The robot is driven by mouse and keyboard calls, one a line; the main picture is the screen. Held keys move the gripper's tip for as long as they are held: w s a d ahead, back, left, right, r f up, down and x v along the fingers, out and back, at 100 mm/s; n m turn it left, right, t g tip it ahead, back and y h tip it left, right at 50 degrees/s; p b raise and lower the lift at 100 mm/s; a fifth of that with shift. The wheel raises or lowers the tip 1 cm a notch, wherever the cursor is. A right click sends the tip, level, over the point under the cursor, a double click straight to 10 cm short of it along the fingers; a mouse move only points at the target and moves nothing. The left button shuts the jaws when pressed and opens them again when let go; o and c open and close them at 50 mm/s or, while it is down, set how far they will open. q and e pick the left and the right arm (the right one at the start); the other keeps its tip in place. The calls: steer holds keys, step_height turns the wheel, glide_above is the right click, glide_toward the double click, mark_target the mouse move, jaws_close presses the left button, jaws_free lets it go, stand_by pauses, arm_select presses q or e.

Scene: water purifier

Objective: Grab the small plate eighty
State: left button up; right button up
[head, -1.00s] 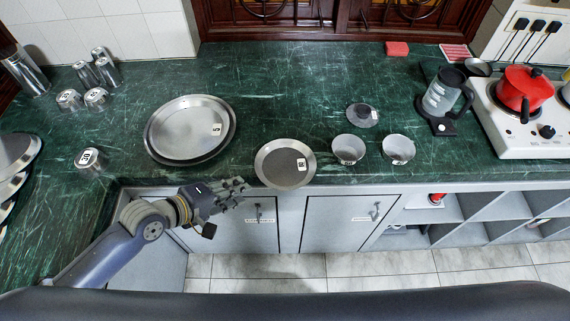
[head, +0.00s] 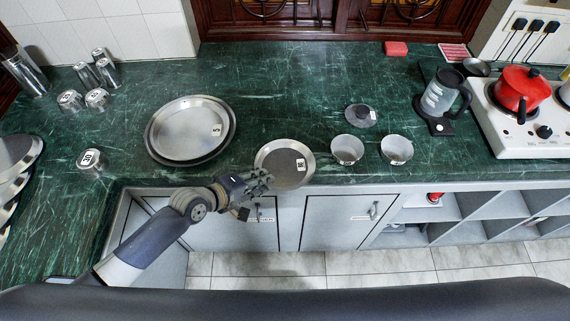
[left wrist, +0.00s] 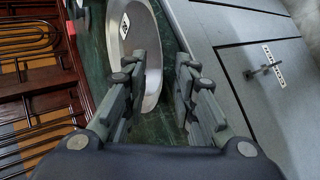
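The small plate (head: 283,158) is a round metal dish with a dark centre and a white number label, lying near the front edge of the green counter. It also shows in the left wrist view (left wrist: 150,88), where its rim lies ahead between the fingers. My left gripper (head: 268,184) is at the plate's near left side, by the counter's front edge. In the left wrist view my left gripper (left wrist: 168,62) is open, with nothing held between its fingers. I cannot tell whether a finger touches the rim. My right gripper does not show.
Two larger stacked plates (head: 192,130) lie to the left of the small plate. Two metal bowls, one on the left (head: 347,149) and one on the right (head: 396,149), stand to its right. A small lidded dish (head: 361,115) sits behind them. Cabinet doors (head: 336,222) drop below the counter edge.

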arm_select(q)
jaws_close()
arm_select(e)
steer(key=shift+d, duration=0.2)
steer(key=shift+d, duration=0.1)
arm_select(q)
steer(key=shift+r, duration=0.1)
